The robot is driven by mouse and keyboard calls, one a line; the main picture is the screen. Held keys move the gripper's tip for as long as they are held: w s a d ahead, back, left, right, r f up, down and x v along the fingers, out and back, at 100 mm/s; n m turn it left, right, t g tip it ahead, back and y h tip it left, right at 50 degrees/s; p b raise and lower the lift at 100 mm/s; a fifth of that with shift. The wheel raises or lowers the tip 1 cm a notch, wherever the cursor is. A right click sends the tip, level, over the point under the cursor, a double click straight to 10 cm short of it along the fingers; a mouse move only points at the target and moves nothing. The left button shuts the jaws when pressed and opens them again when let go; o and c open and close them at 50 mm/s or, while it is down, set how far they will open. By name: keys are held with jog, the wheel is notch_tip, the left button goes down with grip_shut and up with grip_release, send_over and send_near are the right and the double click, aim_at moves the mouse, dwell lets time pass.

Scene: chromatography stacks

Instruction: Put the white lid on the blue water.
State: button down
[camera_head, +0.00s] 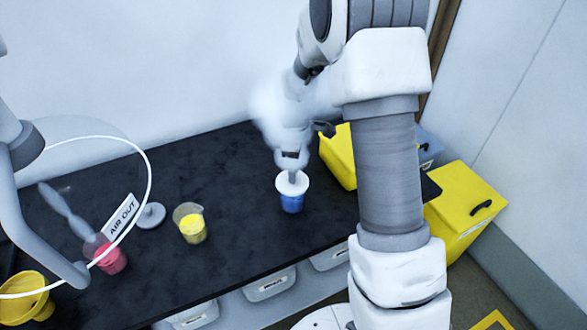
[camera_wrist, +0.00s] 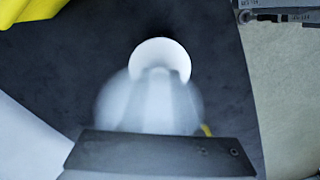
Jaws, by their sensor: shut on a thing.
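The blue water (camera_head: 292,203) is in a small cup towards the right of the black bench in the head view. The white lid (camera_head: 284,185) is level over the cup's mouth; I cannot tell whether it rests on the rim or is just above it. My gripper (camera_head: 292,172) points down at the lid's middle and is shut on it. In the wrist view the white lid (camera_wrist: 160,47) shows as a pale disc beyond my blurred fingers (camera_wrist: 160,95). The cup is hidden beneath it there.
White vapour (camera_head: 283,108) surrounds my wrist. Yellow bins (camera_head: 465,210) stand right. Bench between is clear.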

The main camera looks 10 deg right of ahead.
jog(key=shift+c, duration=0.8)
grip_release()
jog(key=shift+r+p, duration=2.55)
jog(key=shift+r, duration=0.95)
